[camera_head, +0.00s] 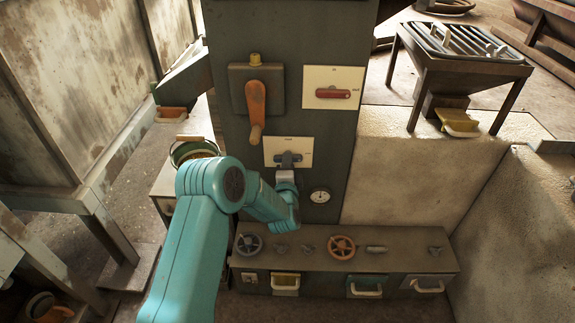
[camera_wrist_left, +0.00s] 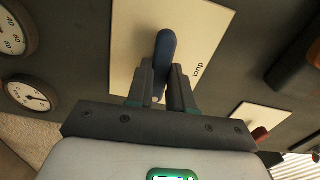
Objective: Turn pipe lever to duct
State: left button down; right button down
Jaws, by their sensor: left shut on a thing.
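The pipe lever (camera_head: 289,157) is a blue-grey handle on a white plate (camera_head: 270,148) on the dark column. In the left wrist view the lever (camera_wrist_left: 166,46) stands close to upright in the picture, with the word "duct" on the plate (camera_wrist_left: 134,45) to its right. In the head view it lies roughly level, with a small label above it. My left gripper (camera_head: 287,172) is at the lever, and its two fingers (camera_wrist_left: 160,92) are shut on the handle in the wrist view. The fingers hide part of the plate. My right gripper is out of view.
An orange lever (camera_head: 256,110) and a red switch (camera_head: 333,93) sit above on the column. A gauge (camera_head: 320,196) is to the lower right. A low bench (camera_head: 400,240) with handwheels and drawers stands below. A bucket (camera_head: 190,150) is at the left.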

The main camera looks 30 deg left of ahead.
pick_arm(q)
jog(key=shift+n+b, duration=6.6)
jog(key=shift+n, duration=1.9)
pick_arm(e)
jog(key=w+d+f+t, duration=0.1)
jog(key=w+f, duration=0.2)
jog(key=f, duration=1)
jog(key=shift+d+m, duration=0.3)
pick_arm(q)
jog(key=c, duration=1)
grip_release()
jog(key=shift+s, duration=0.15)
jog(key=p+v, duration=0.3)
jog(key=v, duration=1.3)
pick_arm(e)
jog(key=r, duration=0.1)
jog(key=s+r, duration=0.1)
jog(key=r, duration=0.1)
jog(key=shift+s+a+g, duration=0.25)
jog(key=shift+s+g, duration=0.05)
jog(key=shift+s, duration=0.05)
